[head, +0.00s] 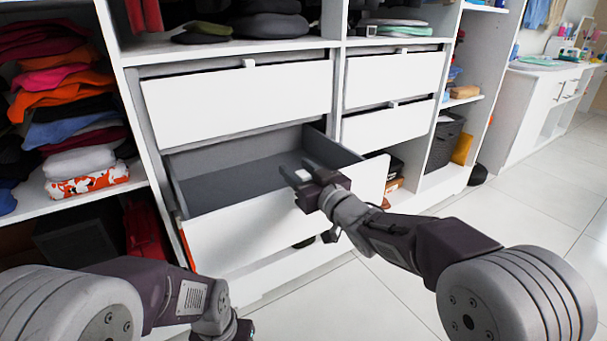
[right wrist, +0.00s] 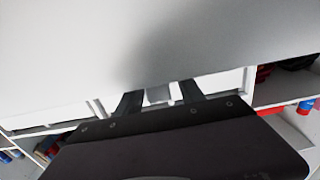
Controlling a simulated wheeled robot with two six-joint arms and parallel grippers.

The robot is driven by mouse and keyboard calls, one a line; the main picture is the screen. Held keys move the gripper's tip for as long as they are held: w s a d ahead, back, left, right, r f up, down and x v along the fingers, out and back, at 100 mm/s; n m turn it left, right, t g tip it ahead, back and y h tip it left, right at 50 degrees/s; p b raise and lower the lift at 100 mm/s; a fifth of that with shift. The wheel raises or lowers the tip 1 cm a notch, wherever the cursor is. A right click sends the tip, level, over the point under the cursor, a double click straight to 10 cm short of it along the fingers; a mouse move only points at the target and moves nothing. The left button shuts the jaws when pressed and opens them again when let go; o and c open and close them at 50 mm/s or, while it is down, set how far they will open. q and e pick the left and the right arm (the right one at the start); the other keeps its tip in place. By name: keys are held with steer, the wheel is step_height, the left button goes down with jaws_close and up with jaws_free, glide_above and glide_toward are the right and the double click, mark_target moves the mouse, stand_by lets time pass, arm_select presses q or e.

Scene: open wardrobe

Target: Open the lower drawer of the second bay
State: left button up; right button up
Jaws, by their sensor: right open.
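In the head view, the lower drawer (head: 240,240) of the middle bay is pulled well out. It has a white front and a grey, empty inside. My right gripper (head: 301,172) is at the top edge of its front, jaws open, and hides the handle tab there. In the right wrist view, a small light tab (right wrist: 158,95) shows between the two dark fingers of my right gripper (right wrist: 160,98). I cannot tell whether the fingers touch it. My left arm is low at the left; its jaws are not in view.
Above is a shut white drawer (head: 240,104) with a tab. Two shut drawers, upper (head: 394,80) and lower (head: 388,127), are at its right. Folded clothes (head: 62,100) fill the left bay. A dark basket (head: 444,140) stands at the right. The tiled floor (head: 350,300) in front is clear.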

steer(key=p+v, duration=0.2)
steer(key=v, duration=0.6)
steer(key=shift+s+d, duration=0.2)
steer(key=shift+s, duration=0.05)
